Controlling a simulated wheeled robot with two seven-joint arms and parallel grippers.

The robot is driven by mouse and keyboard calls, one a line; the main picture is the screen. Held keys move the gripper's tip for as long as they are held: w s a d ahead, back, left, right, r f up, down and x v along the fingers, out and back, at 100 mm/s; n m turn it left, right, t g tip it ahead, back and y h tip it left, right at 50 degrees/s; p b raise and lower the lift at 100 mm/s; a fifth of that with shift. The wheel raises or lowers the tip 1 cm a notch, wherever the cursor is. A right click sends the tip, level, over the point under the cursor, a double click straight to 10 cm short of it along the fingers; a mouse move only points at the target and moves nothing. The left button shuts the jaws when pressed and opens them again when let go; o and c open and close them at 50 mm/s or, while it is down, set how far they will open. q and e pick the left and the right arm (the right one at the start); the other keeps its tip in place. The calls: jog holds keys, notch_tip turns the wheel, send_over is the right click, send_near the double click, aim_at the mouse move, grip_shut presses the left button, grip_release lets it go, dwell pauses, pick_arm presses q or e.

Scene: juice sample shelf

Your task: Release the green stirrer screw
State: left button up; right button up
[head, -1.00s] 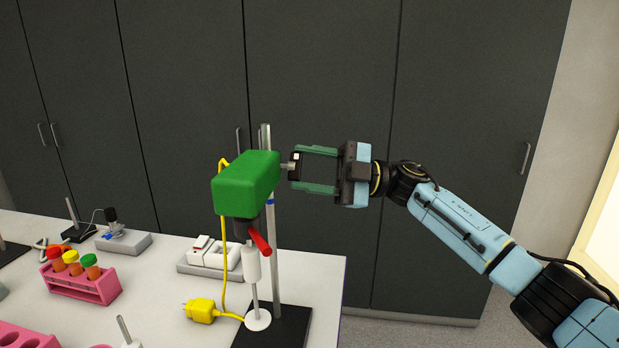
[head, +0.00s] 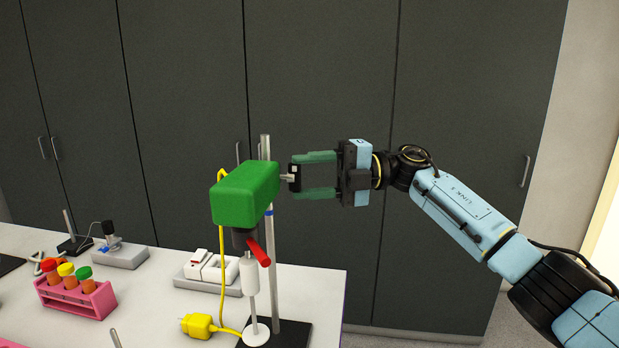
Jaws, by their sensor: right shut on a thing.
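The green stirrer motor (head: 245,194) hangs on the metal stand rod (head: 267,225) at the table's right end. Its screw (head: 294,183) is a small dark knob on a short metal shank, sticking out to the right of the motor. My right gripper (head: 298,176) reaches in from the right. Its two green fingers lie above and below, with their tips shut on the screw. The exact contact is too small to make out. My left gripper is out of view.
A yellow cable and plug (head: 197,325) hang and lie below the motor. A red handle (head: 259,252) and white stirrer shaft (head: 250,277) are under it. A pink rack (head: 90,303) of capped tubes stands left. Dark cabinets (head: 450,110) are behind; free space lies right of the table.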

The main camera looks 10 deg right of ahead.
jog(key=shift+r, duration=0.2)
jog(key=o, duration=1)
jog(key=shift+f, duration=0.1)
jog(key=shift+d, duration=0.15)
jog(key=d+b, duration=0.1)
jog(key=d, duration=1.2)
jog(key=shift+d, duration=0.1)
